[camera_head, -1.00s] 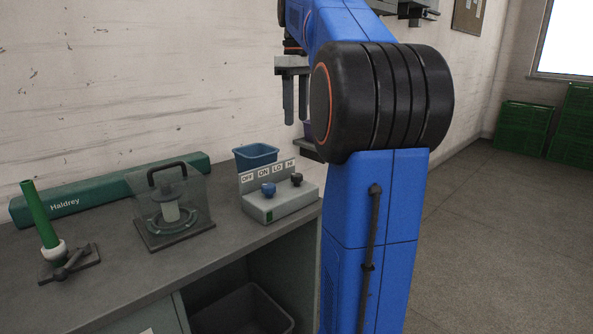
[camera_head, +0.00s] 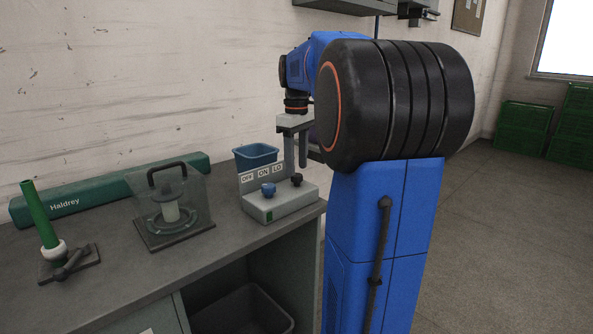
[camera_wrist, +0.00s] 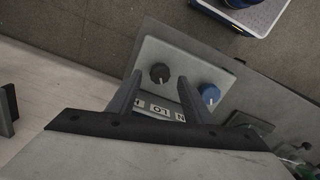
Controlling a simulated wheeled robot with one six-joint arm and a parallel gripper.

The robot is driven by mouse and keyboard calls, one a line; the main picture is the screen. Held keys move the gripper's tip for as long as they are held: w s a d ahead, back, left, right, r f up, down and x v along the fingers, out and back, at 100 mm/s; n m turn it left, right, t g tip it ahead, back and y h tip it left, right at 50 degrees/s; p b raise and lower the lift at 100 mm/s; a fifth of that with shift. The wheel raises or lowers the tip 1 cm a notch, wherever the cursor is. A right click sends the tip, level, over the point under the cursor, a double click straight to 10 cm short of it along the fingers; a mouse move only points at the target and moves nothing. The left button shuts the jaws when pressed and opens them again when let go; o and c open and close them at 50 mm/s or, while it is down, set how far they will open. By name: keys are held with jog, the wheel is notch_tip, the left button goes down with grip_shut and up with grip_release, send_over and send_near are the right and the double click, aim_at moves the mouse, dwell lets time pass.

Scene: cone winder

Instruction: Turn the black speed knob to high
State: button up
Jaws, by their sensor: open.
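The black speed knob (camera_head: 296,180) sits at the right on the sloped grey control box (camera_head: 284,207). In the wrist view the black knob (camera_wrist: 159,73) appears between my fingertips, with a small pale mark on the side toward the labels. My gripper (camera_head: 296,170) is open, pointing down just above and behind the knob; contact cannot be told. Its fingers also show in the wrist view (camera_wrist: 160,76). The label plate (camera_head: 262,172) reads OFF, ON, LO; the HI label is hidden behind a finger in the head view.
A clear-shielded fixture (camera_head: 172,212) and a green cone stand (camera_head: 46,225) are further left on the bench. Bare bench lies between them.

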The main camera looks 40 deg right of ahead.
aim_at(297, 180)
jog(key=shift+f, duration=1.3)
jog(key=c, duration=1.1)
jog(key=shift+o, duration=0.2)
jog(key=shift+m, duration=0.3)
jog(key=m, duration=0.6)
jog(key=shift+m, duration=0.3)
jog(key=m, duration=0.6)
jog(key=shift+r+m, duration=0.1)
jog(key=shift+m, duration=0.2)
